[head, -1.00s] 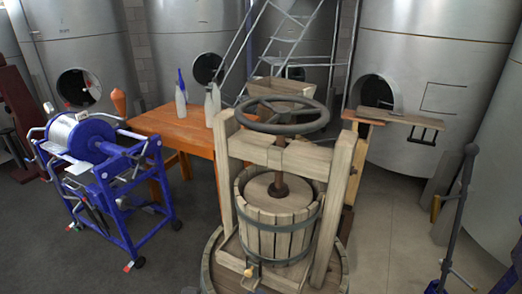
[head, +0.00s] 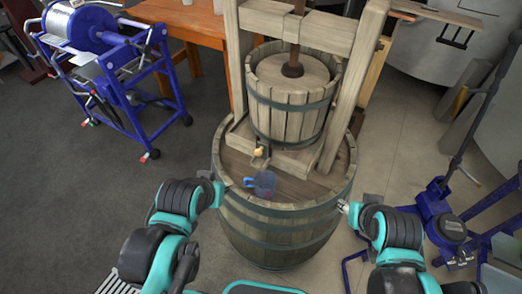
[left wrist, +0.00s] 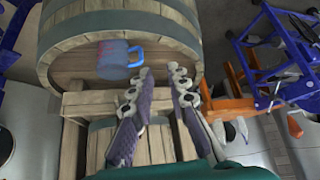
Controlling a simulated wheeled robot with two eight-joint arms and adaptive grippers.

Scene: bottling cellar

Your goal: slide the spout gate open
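The wooden press has a slatted basket (head: 292,105) standing over a barrel (head: 275,225). A small spout with a yellowish gate piece (head: 259,152) sits at the basket's front foot; its details are too small to tell. A bluish see-through jug (head: 265,184) with a blue handle stands on the barrel top below the spout, and also shows in the left wrist view (left wrist: 113,60). My left gripper (head: 219,188) is at the barrel's left rim, apart from the spout; its fingers (left wrist: 162,76) are spread and empty. My right gripper (head: 343,206) is at the barrel's right rim; its fingers are too small to read.
The press's wooden posts (head: 353,85) flank the basket. A blue wheeled machine (head: 110,80) stands at the left, beside an orange wooden table (head: 190,25). A blue stand (head: 440,215) with a dark pole is at the right. Bare floor lies left of the barrel.

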